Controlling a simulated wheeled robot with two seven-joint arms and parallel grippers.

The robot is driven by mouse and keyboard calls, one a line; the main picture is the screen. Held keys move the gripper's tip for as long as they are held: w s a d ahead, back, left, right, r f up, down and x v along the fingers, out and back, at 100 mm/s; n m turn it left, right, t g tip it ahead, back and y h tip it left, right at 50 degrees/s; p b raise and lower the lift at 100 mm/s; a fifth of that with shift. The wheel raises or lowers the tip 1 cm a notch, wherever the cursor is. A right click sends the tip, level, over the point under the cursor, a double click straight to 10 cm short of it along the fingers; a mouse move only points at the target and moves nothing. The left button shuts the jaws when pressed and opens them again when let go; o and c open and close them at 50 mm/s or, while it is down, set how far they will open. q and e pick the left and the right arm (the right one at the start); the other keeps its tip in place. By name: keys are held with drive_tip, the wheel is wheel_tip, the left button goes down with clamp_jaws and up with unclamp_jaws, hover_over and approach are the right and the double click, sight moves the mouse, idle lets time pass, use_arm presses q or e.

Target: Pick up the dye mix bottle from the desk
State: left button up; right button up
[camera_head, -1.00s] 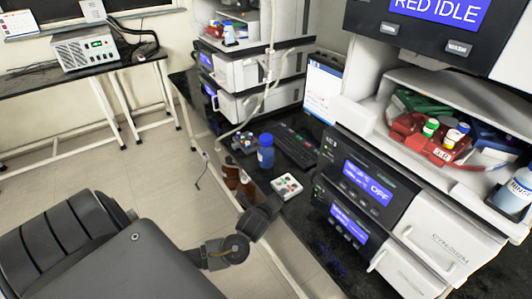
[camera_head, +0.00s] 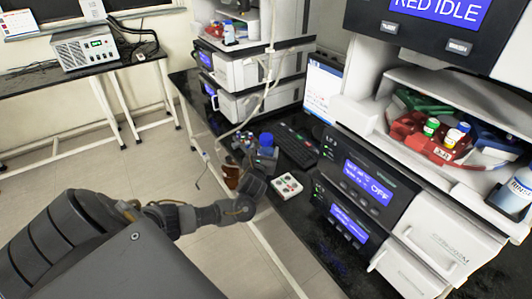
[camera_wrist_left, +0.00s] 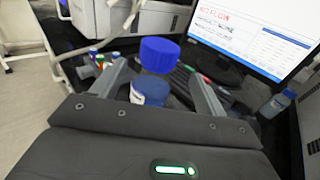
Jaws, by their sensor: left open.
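The dye mix bottle (camera_head: 267,141), with a blue cap, stands on the dark desk (camera_head: 317,237) beside the keyboard. My left gripper (camera_head: 258,172) is at the bottle and hides its lower part. In the left wrist view, the bottle's blue cap (camera_wrist_left: 160,55) and its body (camera_wrist_left: 149,92) show between the two spread fingers of my left gripper (camera_wrist_left: 158,72). The fingers are open, and I cannot tell whether either touches the bottle. My right gripper is not in view.
A black keyboard (camera_head: 297,146) lies behind the bottle, with a monitor (camera_head: 322,91) beyond. A white pad with coloured spots (camera_head: 287,186) lies to the right. A brown object (camera_head: 231,172) is just left of the gripper. Stacked instruments (camera_head: 352,190) rise at the right.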

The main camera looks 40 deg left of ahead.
sight(265, 144)
use_arm(q)
drive_tip(key=shift+w+a, duration=0.25)
drive_tip(key=shift+w, duration=0.2)
drive_tip(key=shift+w+a+r, duration=0.15)
drive_tip(key=shift+w+a, duration=0.05)
drive_tip(key=shift+w, duration=0.05)
drive_tip(key=x, duration=0.4)
drive_tip(key=shift+w+a+r+p, duration=0.1)
drive_tip(key=shift+w+a+p, duration=0.1)
drive_tip(key=shift+p, duration=0.1)
clamp_jaws()
